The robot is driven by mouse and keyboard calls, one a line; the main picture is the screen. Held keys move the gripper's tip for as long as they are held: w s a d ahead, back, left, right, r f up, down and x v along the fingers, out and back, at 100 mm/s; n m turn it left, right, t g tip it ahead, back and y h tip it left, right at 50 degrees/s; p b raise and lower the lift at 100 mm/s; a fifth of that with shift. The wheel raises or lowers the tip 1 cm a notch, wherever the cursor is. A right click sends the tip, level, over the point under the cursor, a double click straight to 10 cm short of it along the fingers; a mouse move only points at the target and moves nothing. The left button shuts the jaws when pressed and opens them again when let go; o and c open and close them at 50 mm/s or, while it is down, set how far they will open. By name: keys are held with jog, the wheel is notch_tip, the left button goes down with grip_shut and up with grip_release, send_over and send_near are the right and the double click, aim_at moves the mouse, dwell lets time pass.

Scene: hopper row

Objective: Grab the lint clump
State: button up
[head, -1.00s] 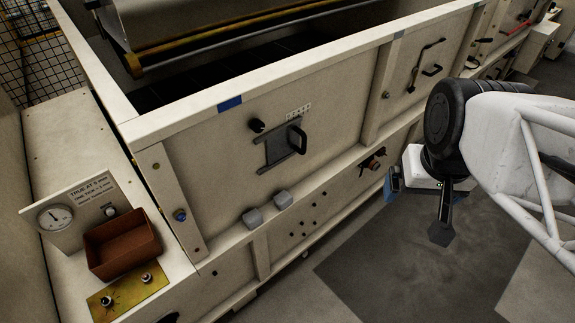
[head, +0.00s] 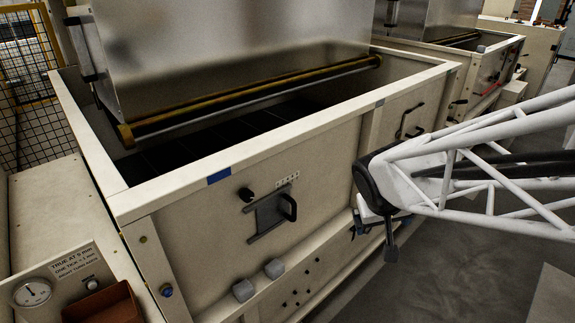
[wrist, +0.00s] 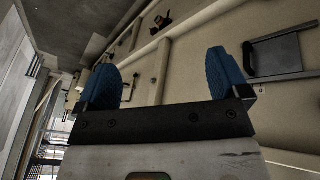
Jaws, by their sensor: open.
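I cannot make out a lint clump in either view. My gripper (head: 375,236) hangs beside the front panel of the cream hopper, right of the panel's black handle, partly hidden by my arm. In the wrist view my gripper (wrist: 165,80) has its two blue finger pads spread wide, with nothing between them. Beyond the pads the wrist view shows the hopper's cream panel (wrist: 190,70), tilted.
The hopper's rim (head: 290,130) surrounds a dark opening under a metal hood (head: 230,50). A latch plate with a handle (head: 271,212) and two grey blocks (head: 258,280) are on its front. A brown tray (head: 103,303) is at lower left. Grey floor lies at right.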

jog(key=w+a+f+n+t, duration=0.1)
jog(key=w+a+f+n, duration=0.1)
jog(key=w+a+f, duration=0.35)
jog(key=n+g+y, duration=0.2)
jog(key=n+y, duration=0.4)
send_near(273, 264)
jog(key=shift+w+x, duration=0.25)
jog(key=shift+x, duration=0.95)
jog(key=shift+s+a+f, duration=0.1)
jog(key=shift+f, duration=0.2)
jog(key=shift+f, duration=0.1)
jog(key=shift+x, duration=1.2)
jog(key=shift+a+f, duration=0.1)
jog(key=shift+f, duration=0.05)
